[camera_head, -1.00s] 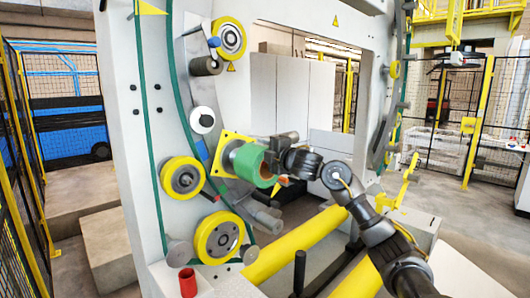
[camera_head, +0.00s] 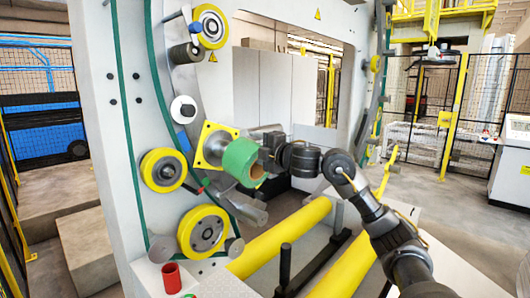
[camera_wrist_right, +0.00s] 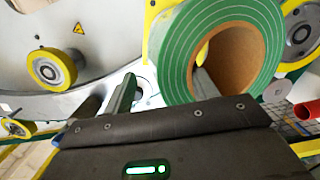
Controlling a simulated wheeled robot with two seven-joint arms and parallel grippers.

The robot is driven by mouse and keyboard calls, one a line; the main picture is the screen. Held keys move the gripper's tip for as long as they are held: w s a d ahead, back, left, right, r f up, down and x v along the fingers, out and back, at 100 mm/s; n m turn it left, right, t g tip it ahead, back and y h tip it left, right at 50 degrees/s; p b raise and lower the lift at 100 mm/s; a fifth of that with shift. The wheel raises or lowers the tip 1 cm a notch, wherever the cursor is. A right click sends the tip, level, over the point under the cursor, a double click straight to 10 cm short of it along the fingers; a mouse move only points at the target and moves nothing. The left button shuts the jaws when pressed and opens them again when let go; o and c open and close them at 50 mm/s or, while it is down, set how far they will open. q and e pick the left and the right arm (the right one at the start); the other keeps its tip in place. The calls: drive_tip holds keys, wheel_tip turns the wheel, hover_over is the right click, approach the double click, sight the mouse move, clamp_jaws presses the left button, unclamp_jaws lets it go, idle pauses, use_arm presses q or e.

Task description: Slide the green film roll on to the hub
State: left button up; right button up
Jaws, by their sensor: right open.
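The green film roll (camera_head: 240,160) sits at the hub in front of the yellow square plate (camera_head: 207,158). Its near end and brown core face outward, and the grey hub (camera_head: 212,151) shows between plate and roll. How far the roll is on the hub is hard to tell. My right gripper (camera_head: 263,155) is close at the roll's outer end. In the right wrist view the roll (camera_wrist_right: 178,55) is large at the upper right. The open right fingers (camera_wrist_right: 165,88) show there, one outside the roll's wall and one by the core's opening. My left gripper is out of view.
Yellow-rimmed wheels (camera_head: 163,170) and (camera_head: 203,231) stand on the white machine frame (camera_head: 100,150) near the hub. A red cup (camera_head: 171,278) is at the lower left. Yellow bars (camera_head: 280,238) and a dark upright post (camera_head: 285,265) lie below my right arm.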

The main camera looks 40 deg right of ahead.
drive_tip(key=shift+s+d+r+b, duration=0.15)
drive_tip(key=shift+s+r, duration=0.1)
drive_tip(key=shift+s, duration=0.7)
drive_tip(key=shift+s+a+r+b, duration=0.1)
drive_tip(key=shift+s+r+b, duration=0.15)
drive_tip(key=shift+s, duration=0.65)
drive_tip(key=shift+s+d+r+b, duration=0.1)
drive_tip(key=shift+s+r, duration=0.15)
drive_tip(key=shift+s, duration=0.7)
